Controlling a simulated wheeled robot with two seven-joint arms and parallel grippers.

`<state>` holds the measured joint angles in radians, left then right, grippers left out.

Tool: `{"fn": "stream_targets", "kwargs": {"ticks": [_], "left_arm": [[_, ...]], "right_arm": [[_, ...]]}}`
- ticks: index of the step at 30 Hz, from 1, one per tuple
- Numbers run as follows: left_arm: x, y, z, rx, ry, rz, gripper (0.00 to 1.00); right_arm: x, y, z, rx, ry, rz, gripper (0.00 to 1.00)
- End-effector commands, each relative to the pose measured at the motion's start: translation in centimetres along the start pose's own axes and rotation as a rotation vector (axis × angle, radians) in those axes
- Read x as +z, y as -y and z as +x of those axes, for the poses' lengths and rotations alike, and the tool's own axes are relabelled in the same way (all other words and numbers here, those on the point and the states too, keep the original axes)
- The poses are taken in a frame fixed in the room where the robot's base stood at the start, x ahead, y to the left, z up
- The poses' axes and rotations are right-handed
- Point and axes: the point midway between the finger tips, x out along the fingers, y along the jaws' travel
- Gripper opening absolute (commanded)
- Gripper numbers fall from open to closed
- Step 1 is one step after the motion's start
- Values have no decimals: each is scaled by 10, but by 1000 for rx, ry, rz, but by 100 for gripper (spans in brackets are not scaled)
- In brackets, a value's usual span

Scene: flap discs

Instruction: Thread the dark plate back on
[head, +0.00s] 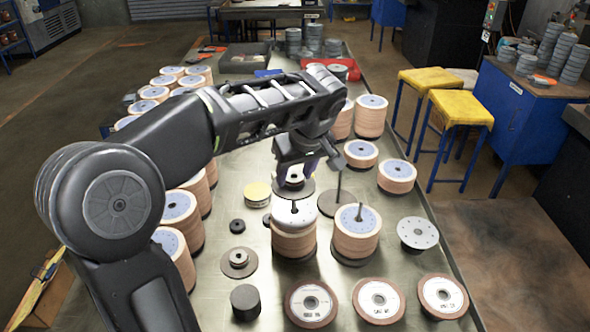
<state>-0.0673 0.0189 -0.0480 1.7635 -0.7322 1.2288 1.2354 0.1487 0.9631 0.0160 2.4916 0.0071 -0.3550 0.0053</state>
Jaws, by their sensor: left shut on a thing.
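My left gripper (296,176) points down and is shut on a dark round plate (284,191). It holds the plate roughly level above a stack of tan discs (293,240) with a pale top (302,216). A short dark post tip (294,207) shows at the middle of that pale top, below the plate. The plate looks apart from the stack, but the gripper hides part of it and I cannot tell whether its hole lines up with the post. My right gripper is not in view.
A bare upright spindle (338,190) and another disc stack with a post (356,236) stand close on the right. Labelled discs (378,301) lie along the front. Small dark pieces (245,300) and a flanged disc (239,263) lie at left on the metal table (213,286).

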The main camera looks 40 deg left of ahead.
Motion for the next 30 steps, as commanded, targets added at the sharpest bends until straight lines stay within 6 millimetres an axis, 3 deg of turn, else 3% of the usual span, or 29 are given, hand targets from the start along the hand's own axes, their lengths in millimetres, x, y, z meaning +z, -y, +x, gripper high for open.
{"fn": "stream_targets", "kwargs": {"ticks": [9, 30], "left_arm": [[9, 0, 22, 0, -1, 1, 0], [9, 0, 23, 1, -2, 0, 0]], "right_arm": [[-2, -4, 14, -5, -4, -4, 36], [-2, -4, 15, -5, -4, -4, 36]]}}
